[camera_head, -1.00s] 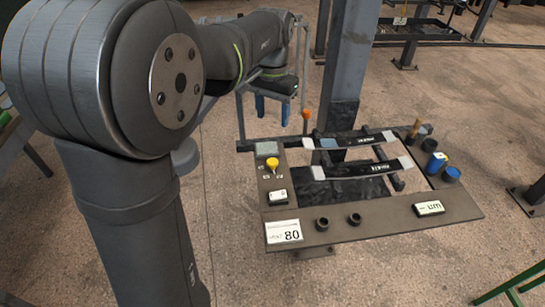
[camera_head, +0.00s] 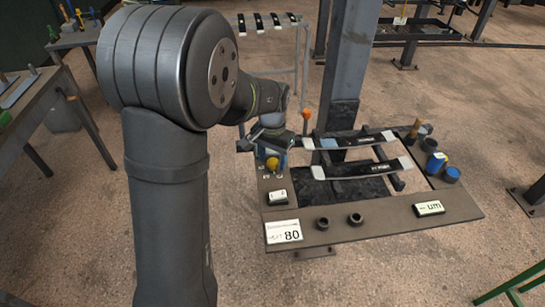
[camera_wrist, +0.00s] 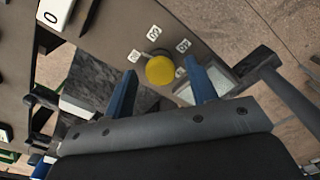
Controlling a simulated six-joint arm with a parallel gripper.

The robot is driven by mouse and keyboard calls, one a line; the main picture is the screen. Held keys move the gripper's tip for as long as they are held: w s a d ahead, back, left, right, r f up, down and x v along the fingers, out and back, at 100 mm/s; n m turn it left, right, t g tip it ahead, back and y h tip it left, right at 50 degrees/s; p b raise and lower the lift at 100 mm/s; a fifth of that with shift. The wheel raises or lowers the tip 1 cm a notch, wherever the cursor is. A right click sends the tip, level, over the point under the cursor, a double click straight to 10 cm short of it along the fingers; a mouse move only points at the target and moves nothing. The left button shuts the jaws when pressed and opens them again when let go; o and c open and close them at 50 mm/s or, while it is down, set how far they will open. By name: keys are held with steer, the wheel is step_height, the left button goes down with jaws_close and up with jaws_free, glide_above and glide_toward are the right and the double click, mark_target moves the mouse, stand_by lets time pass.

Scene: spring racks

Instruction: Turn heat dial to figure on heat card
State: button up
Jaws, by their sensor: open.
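The heat dial is a round yellow knob (camera_head: 272,164) on the left part of the bench panel. In the wrist view the knob (camera_wrist: 160,71) lies between my blue fingertips, with small white number labels (camera_wrist: 153,33) around it, too small to read surely. The dial's pointing direction cannot be told. The heat card (camera_head: 284,231) is white and reads 80, at the panel's front left corner. My gripper (camera_wrist: 160,68) is open, its fingers on either side of the knob with gaps showing. Its height above the knob is unclear. In the head view my gripper is at the dial.
A grey display (camera_wrist: 219,76) is partly behind the right finger. A small white counter box (camera_head: 278,197) sits in front of the dial. Two dark leaf strips (camera_head: 367,168) lie across the bench frame. An orange-topped lever (camera_head: 306,115) stands behind. Two black rings (camera_head: 355,219) sit at the front.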

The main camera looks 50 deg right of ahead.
mark_target(273, 161)
steer(key=c, duration=1)
steer(key=shift+o, duration=0.2)
steer(key=shift+n, duration=2.4)
steer(key=o, duration=1)
steer(key=shift+c, duration=0.2)
steer(key=shift+r, duration=0.1)
step_height(273, 161, up, 17)
steer(key=shift+r, duration=0.15)
